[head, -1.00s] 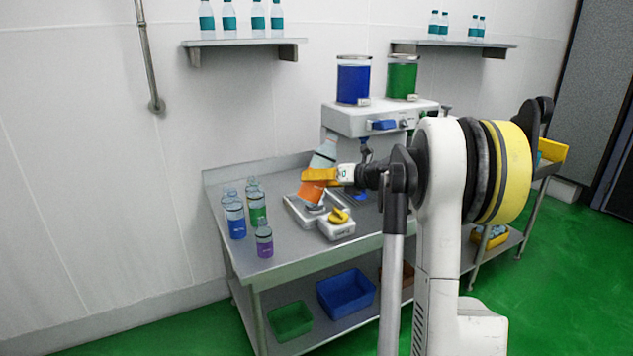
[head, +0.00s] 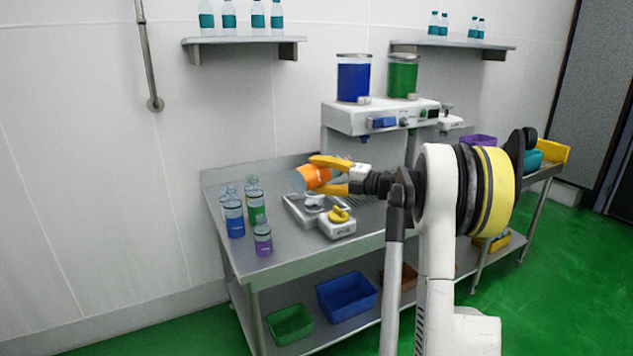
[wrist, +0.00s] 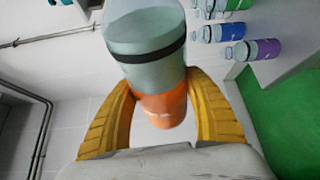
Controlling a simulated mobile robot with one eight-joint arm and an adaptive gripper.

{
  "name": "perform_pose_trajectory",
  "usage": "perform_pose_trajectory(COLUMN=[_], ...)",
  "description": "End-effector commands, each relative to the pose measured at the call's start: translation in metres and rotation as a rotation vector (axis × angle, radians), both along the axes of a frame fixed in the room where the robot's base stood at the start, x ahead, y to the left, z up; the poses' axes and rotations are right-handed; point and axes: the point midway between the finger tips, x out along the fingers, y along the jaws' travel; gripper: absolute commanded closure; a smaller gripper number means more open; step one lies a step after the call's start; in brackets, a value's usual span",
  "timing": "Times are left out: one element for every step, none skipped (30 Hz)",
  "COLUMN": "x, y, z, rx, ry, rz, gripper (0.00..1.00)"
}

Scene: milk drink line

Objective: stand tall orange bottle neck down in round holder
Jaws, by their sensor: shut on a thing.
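My gripper (head: 320,175) is shut on the tall bottle with the orange label (head: 313,177), above the table. In the head view the bottle lies almost level, with a pale, clear end pointing left. In the wrist view the bottle (wrist: 147,35) sits between my yellow fingers, its wide clear end with a dark band towards the top and its orange part (wrist: 160,108) between the fingers. The neck is not clearly seen. A small pale round holder (head: 313,201) stands on the metal tray just below the bottle, apart from it.
A white unit with a yellow knob (head: 338,216) stands beside the holder. Blue, green and purple bottles (head: 263,240) stand at the table's left. A dispenser (head: 365,117) with blue and green tanks stands behind. Bins (head: 347,291) sit on the lower shelf.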

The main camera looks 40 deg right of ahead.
Motion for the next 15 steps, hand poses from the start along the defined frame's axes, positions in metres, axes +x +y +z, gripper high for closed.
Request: perform_pose_trajectory(x=[0.0001, 0.0001, 0.0, 0.0, 0.0, 0.0, 0.0, 0.0, 0.0, 0.0, 0.0001, 0.0001, 0.0, 0.0, 0.0001], y=[0.0, 0.0001, 0.0001, 0.0001, 0.0002, 0.0002, 0.0002, 0.0002, 0.0002, 0.0002, 0.0002, 0.0003, 0.0002, 0.0005, 0.0006], z=[-0.003, -0.0021, -0.001, -0.0003, 0.0004, 0.0008, 0.0009, 0.001, 0.0009, 0.0004, -0.0005, -0.0022, -0.0038, -0.005, -0.0057], rx=[0.043, 0.063, 0.078, 0.083, 0.084, 0.082, 0.082, 0.081, 0.082, 0.09, 0.107, 0.152, 0.198, 0.253, 0.33], ry=[0.002, 0.002, 0.004, 0.005, 0.004, 0.004, 0.004, 0.004, 0.004, 0.005, 0.005, 0.006, 0.008, 0.011, 0.014], rz=[0.0, 0.0, 0.0, 0.0, 0.0, 0.0, 0.0, 0.0, 0.0, -0.001, -0.001, -0.001, 0.0, 0.0, 0.0], gripper=[0.67, 0.67, 0.67, 0.67, 0.67, 0.67, 0.67, 0.67, 0.67, 0.67, 0.67, 0.67, 0.67, 0.67, 0.67])
